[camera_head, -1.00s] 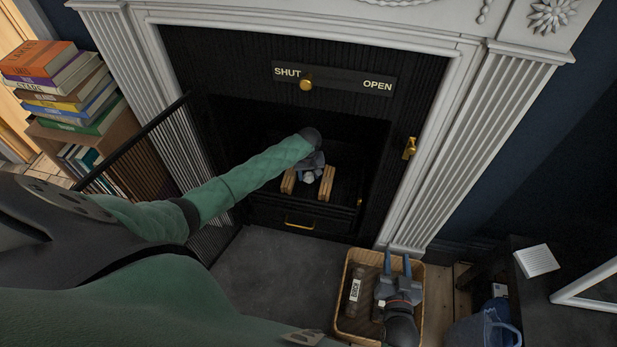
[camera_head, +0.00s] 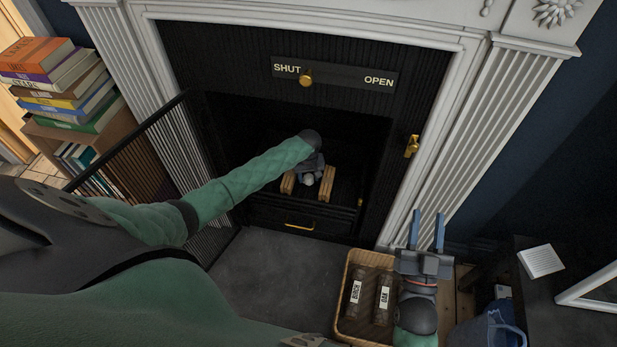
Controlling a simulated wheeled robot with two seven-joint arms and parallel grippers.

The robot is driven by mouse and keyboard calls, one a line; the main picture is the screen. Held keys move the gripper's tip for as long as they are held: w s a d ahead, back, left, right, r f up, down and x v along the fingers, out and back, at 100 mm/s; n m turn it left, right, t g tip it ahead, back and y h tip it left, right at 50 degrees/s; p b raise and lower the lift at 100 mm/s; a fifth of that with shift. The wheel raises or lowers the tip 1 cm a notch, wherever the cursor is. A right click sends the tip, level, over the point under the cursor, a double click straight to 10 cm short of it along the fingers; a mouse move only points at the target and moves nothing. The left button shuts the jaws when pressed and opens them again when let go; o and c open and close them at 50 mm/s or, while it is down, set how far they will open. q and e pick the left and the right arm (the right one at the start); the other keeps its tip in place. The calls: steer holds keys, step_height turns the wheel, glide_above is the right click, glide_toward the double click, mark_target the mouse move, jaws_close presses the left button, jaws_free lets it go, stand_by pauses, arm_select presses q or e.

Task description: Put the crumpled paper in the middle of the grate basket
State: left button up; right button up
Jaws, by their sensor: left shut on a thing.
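The crumpled paper (camera_head: 309,179), a small pale lump, is in the dark fireplace opening between two light wooden sticks (camera_head: 326,184) on the grate basket (camera_head: 344,199). My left gripper (camera_head: 309,174) reaches in from above and is shut on the paper. Its fingers and wrist partly hide the paper and the middle of the grate. I cannot tell whether the paper touches the grate's floor. My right gripper (camera_head: 427,220) is open and empty, beside the right edge of the wicker basket, with its two blue fingers apart and pointing toward the fireplace surround.
The wicker basket (camera_head: 345,290) on the hearth holds two dark labelled logs. A mesh screen (camera_head: 150,140) stands left of the opening. A brass knob (camera_head: 306,80) sits at SHUT on the slider plate. A brass latch (camera_head: 411,146) is on the right.

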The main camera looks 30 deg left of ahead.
steer(key=shift+r, duration=0.35)
arm_select(q)
steer(key=shift+f, duration=0.2)
arm_select(e)
steer(key=shift+w+f, duration=0.1)
steer(key=shift+f, duration=0.6)
arm_select(q)
steer(key=o, duration=0.9)
steer(key=shift+o, duration=0.2)
